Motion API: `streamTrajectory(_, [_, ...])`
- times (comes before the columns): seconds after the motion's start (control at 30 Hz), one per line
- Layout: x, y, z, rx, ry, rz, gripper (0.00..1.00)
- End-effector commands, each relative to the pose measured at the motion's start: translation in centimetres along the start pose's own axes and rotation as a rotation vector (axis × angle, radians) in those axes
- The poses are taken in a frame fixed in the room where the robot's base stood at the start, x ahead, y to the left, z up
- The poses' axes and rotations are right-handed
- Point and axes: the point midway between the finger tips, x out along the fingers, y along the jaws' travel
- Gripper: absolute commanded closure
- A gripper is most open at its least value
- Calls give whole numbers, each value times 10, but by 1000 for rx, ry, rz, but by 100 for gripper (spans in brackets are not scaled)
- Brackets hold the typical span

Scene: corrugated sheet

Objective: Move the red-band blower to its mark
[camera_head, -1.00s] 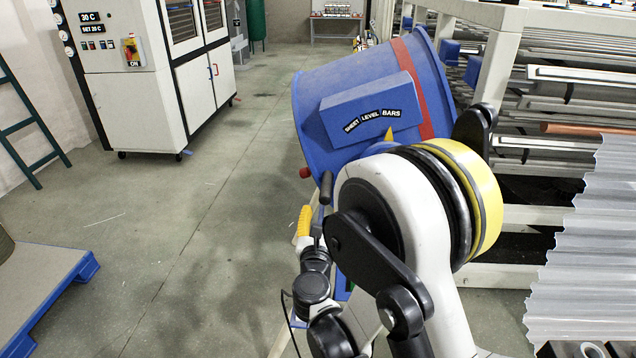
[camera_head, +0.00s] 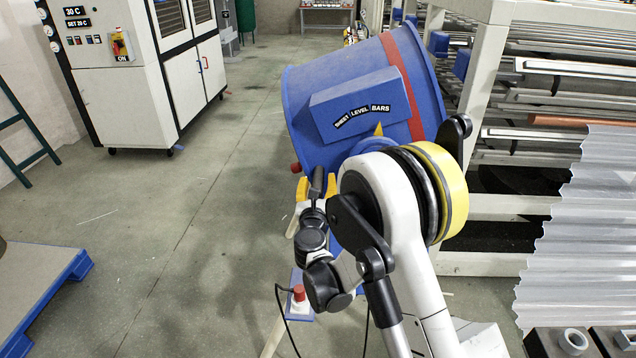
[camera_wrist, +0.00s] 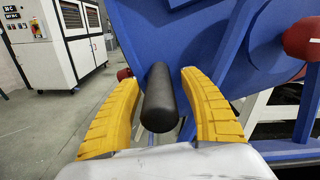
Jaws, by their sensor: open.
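The red-band blower (camera_head: 350,75) is a big blue drum with a red band, tilted on a stand, in the middle of the head view. A box on its side reads SHEET LEVEL BARS. A black rod-like handle (camera_wrist: 161,100) sticks out from its blue frame towards my wrist camera. My gripper (camera_head: 317,186) is open, and its yellow fingers also show in the wrist view (camera_wrist: 159,76), one on each side of the handle with gaps visible. My arm hides part of the stand. I cannot make out the mark.
A white cabinet (camera_head: 130,85) stands at the back left. A blue-edged platform (camera_head: 45,285) lies at the left. A white-framed rack (camera_head: 485,85) and corrugated sheets (camera_head: 580,225) crowd the right. Floor (camera_head: 185,220) between cabinet and blower is clear.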

Motion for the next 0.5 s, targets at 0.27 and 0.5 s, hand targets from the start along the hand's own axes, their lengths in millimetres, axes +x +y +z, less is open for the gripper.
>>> streamTrajectory(0.27, [0,0,0,0,0,0,100])
streamTrajectory(0.5, [0,3,27,125,-1,2,100])
